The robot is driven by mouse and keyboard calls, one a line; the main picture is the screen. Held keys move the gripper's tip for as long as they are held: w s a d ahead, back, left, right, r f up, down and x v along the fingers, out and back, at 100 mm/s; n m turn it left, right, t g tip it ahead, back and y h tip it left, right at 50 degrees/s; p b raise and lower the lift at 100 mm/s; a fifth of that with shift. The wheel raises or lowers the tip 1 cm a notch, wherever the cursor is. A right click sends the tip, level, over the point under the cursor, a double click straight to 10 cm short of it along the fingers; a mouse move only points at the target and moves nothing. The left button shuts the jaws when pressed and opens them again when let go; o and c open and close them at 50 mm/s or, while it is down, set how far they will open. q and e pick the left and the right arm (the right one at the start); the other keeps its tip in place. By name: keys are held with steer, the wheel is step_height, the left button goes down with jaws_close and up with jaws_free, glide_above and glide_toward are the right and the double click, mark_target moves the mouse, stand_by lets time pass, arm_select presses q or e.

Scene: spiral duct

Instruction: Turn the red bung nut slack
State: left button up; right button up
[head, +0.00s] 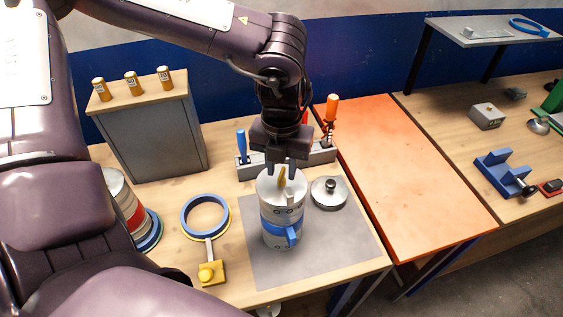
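I cannot make out a red bung nut for certain. A small red patch (305,117) shows behind my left wrist, mostly hidden. A pale grey duct-like cylinder (283,215) with a blue band and blue clasp stands upright on a grey mat (347,240). A tan, brass-like piece (282,180) sticks up from its top. My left gripper (281,170) points down right over the cylinder's top. Its fingers are apart, with the tan piece between or just below their tips. I see no contact. My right gripper is not in view.
A round metal lid (328,194) lies right of the cylinder. Behind is a tool rack (250,168) with blue-handled and orange-handled tools (332,107). A blue ring stand (206,215) and a banded drum (128,205) stand left. The orange board (400,165) is clear.

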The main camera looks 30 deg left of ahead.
arm_select(q)
steer(key=shift+f, duration=0.45)
steer(key=shift+s, duration=0.1)
jaws_close()
steer(key=shift+f+n+b, duration=0.2)
steer(key=shift+n+b, duration=0.3)
steer(key=shift+b, duration=0.4)
steer(key=n+b, duration=0.9)
steer(key=b, duration=0.2)
steer(key=n+b, duration=0.4)
steer(key=n, duration=0.1)
steer(key=shift+r+n, duration=0.2)
steer(key=shift+n, duration=0.1)
